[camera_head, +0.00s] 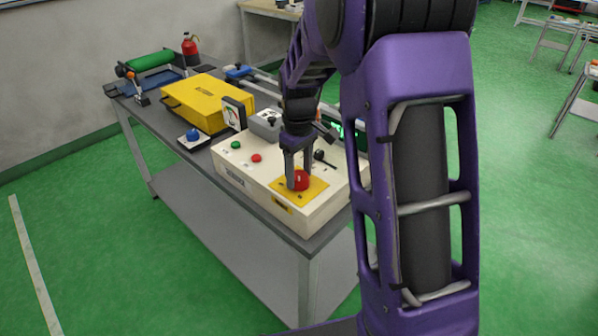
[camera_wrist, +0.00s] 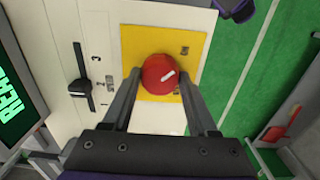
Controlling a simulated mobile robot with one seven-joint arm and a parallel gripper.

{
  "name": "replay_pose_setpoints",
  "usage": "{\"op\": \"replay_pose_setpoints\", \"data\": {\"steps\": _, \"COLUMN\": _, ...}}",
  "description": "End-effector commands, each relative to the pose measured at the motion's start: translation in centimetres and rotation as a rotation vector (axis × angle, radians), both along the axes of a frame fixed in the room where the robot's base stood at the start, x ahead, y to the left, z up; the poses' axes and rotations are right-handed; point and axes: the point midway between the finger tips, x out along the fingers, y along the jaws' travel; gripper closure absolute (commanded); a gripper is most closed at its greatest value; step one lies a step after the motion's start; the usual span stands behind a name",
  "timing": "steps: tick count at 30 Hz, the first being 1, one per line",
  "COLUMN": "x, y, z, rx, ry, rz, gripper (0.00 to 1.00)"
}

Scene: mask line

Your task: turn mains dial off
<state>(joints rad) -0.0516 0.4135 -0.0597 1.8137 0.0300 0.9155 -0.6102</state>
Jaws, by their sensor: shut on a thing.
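The mains dial (camera_head: 299,181) is a round red knob on a yellow plate (camera_head: 316,188) at the front right of a cream control box (camera_head: 240,171). My gripper (camera_head: 297,180) reaches down from above with its fingers on either side of the dial and is shut on it. In the wrist view the dial (camera_wrist: 158,74) sits between the two fingers (camera_wrist: 160,80). A white pointer mark on it points up and to the right. The small labels on the yellow plate (camera_wrist: 138,40) are too small to read.
The box also has a green button (camera_head: 236,145), a red button (camera_head: 256,158) and a black lever (camera_wrist: 82,88). A yellow case (camera_head: 205,102) and a blue-knobbed block (camera_head: 193,138) stand left on the grey table (camera_head: 150,116). Green floor lies right.

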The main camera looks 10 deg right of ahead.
Motion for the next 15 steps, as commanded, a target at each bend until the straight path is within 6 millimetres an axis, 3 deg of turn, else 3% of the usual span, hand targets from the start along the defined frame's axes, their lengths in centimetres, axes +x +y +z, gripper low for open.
{"op": "replay_pose_setpoints", "data": {"steps": 8, "x": 0.02, "y": 0.02, "z": 0.13, "rx": 0.001, "ry": -0.001, "rz": -0.05, "gripper": 0.97}}
{"op": "replay_pose_setpoints", "data": {"steps": 15, "x": 0.04, "y": 0.04, "z": 0.25, "rx": 0.0, "ry": -0.001, "rz": -0.201, "gripper": 0.97}}
